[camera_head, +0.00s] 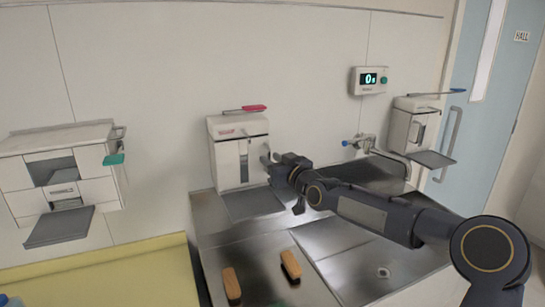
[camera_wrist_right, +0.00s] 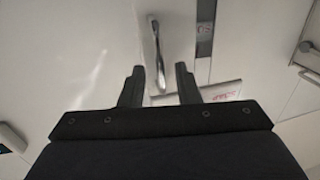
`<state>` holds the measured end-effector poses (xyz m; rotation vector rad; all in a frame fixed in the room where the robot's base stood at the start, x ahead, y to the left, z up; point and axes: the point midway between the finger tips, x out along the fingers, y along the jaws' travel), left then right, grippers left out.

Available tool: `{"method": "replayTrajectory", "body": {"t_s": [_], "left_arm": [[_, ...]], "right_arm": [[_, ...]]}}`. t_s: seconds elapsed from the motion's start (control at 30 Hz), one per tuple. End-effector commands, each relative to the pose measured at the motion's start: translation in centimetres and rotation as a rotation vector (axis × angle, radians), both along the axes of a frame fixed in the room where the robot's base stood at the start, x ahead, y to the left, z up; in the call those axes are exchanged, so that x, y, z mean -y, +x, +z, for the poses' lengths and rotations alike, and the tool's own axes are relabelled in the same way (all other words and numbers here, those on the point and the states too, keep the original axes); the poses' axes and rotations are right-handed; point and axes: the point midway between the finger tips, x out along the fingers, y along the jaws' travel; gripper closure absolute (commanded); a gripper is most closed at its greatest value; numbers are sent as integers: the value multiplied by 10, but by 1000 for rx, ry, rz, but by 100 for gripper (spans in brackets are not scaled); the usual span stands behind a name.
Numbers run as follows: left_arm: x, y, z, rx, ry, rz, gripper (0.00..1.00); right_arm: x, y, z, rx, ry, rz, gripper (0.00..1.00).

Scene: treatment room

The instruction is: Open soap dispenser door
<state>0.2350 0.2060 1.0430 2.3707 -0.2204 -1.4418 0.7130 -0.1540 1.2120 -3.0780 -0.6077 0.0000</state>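A white wall dispenser (camera_head: 226,155) with red lettering and a red lever (camera_head: 254,108) hangs at the middle of the head view, above the steel basin; I take it as the soap dispenser. Its front door looks closed. My right gripper (camera_head: 272,163) is at the right side of its front. In the right wrist view a slim metal handle (camera_wrist_right: 156,45) stands out from a white panel. My right gripper (camera_wrist_right: 160,70) is open, its two dark fingers on either side of the handle, with gaps visible. Contact is not clear. My left gripper is not in view.
A similar dispenser with a blue lever (camera_head: 408,130) hangs at right, near a tap (camera_head: 364,143). A white dispenser unit (camera_head: 88,185) hangs at left. Two wooden brushes (camera_head: 232,284) (camera_head: 291,264) lie in the steel basin (camera_head: 225,245). A yellow counter (camera_head: 150,268) is at lower left.

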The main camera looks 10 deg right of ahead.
Motion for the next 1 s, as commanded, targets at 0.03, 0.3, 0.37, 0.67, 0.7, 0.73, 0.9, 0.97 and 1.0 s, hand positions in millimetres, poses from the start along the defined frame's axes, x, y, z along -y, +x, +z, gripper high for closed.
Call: {"method": "replayTrajectory", "body": {"t_s": [0.03,0.3,0.37,0.67,0.7,0.73,0.9,0.97,1.0], "left_arm": [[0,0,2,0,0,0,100],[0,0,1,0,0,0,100],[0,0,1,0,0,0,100],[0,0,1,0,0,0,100],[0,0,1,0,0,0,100],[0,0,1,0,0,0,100],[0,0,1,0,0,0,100],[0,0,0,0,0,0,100],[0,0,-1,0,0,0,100]], "right_arm": [[-2,2,0,-1,0,1,71],[-1,4,-1,-1,-1,-1,71],[-1,4,-1,-1,-1,-1,77],[-1,4,-1,-1,0,0,100],[-1,4,-1,-1,0,0,100],[-1,4,-1,-1,0,0,100],[-2,3,-1,-1,-1,-1,100],[-2,3,-1,-1,-1,-5,100],[-2,2,-1,0,-1,-7,100]]}}
